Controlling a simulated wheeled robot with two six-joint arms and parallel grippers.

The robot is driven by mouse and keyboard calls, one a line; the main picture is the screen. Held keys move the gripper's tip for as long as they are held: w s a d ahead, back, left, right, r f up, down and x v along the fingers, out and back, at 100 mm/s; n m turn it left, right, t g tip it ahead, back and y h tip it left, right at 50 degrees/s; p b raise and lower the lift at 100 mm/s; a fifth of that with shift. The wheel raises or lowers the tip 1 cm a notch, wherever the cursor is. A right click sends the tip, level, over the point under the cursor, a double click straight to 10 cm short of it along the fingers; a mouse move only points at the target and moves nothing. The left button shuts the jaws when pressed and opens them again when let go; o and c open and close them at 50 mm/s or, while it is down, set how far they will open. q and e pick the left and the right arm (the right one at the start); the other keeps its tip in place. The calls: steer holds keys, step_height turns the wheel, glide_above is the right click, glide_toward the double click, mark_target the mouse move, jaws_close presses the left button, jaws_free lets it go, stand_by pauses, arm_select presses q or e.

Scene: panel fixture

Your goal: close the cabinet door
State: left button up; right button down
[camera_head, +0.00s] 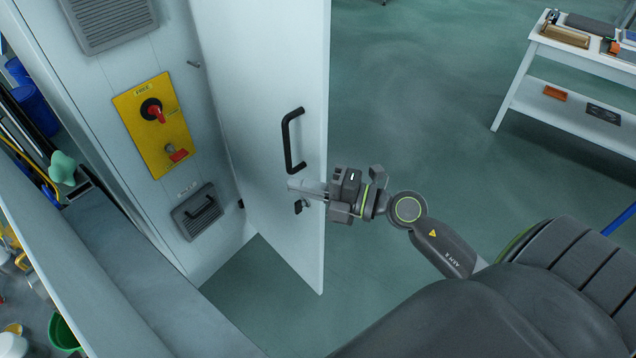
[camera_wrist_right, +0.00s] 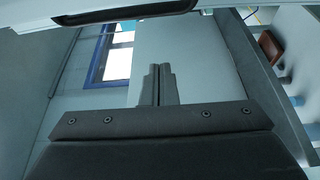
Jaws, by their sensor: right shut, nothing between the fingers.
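The cabinet door (camera_head: 265,100) is a tall white panel standing wide open in the head view. It has a black bar handle (camera_head: 288,140) and a small dark lock or latch (camera_head: 301,206) below it. The white cabinet (camera_head: 165,50) is to its left. My right gripper (camera_head: 293,186) is shut and empty. Its fingers reach in front of the door's face near the free edge, just below the handle. I cannot tell whether they touch the door. In the right wrist view the closed fingers (camera_wrist_right: 157,72) point at a pale surface. My left gripper is not in view.
The cabinet front holds a yellow switch plate (camera_head: 152,122) with red knobs and a grey vent (camera_head: 200,210). A white bench (camera_head: 570,115) with items stands at the upper right. The green floor (camera_head: 420,85) between door and bench is clear.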

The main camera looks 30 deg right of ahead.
mark_target(294, 170)
steer(key=shift+w+d+p, duration=0.2)
steer(key=shift+w+p, duration=0.15)
steer(key=shift+w, duration=0.9)
steer(key=shift+w+d+p, duration=0.2)
steer(key=shift+w+p, duration=0.1)
steer(key=shift+w, duration=0.9)
